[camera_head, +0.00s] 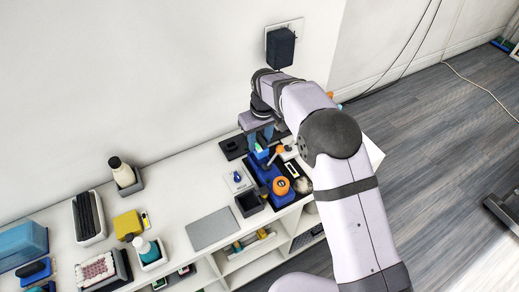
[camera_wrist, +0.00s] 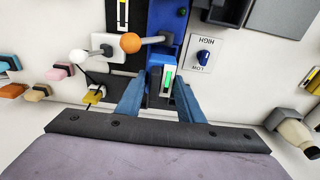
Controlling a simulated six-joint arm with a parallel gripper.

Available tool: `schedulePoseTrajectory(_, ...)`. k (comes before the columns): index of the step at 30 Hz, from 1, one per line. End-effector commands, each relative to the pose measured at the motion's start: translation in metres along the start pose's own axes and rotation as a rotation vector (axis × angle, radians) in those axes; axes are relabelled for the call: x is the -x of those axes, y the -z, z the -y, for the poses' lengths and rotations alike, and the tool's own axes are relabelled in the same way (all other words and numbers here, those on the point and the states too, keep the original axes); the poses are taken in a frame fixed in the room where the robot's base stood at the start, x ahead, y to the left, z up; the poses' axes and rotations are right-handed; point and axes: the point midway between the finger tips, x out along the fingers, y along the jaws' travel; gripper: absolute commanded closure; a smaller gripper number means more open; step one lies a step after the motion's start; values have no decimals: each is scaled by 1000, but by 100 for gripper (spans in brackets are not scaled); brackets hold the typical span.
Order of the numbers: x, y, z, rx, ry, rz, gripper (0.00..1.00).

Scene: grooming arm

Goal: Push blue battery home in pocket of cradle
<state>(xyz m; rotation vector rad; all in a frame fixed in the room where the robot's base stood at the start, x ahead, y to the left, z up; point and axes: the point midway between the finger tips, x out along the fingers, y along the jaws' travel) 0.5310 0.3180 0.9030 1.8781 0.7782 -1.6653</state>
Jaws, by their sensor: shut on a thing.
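The blue battery (camera_wrist: 167,79), with a pale end face and a green strip, sits between the two blue-grey fingers of my gripper (camera_wrist: 160,88), which is shut on it. In the head view the battery (camera_head: 259,153) shows below my gripper (camera_head: 261,139), at the far end of the blue cradle (camera_head: 256,172). In the wrist view the cradle (camera_wrist: 164,18) lies just beyond the battery. The pocket is hidden by the battery and fingers, so I cannot tell how deep the battery sits.
An orange-knobbed lever (camera_wrist: 131,43) stands left of the battery in the wrist view. A white plate with a blue HIGH/LOW dial (camera_wrist: 203,56) is to the right. A dark open bin (camera_head: 249,203) and a bare grey mat (camera_head: 211,229) lie nearer on the white bench.

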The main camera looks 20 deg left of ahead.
Motion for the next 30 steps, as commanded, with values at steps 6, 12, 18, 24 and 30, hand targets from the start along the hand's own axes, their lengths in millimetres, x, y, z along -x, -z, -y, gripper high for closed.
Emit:
schedulePoseTrajectory(6,-5,0,0,0,0,0,92)
schedulePoseTrajectory(12,-27,-4,0,0,1,3,92)
schedulePoseTrajectory(18,-46,-5,0,0,0,0,92)
schedulePoseTrajectory(24,-48,-5,0,0,0,-2,92)
schedulePoseTrajectory(30,-51,-6,0,0,0,-1,92)
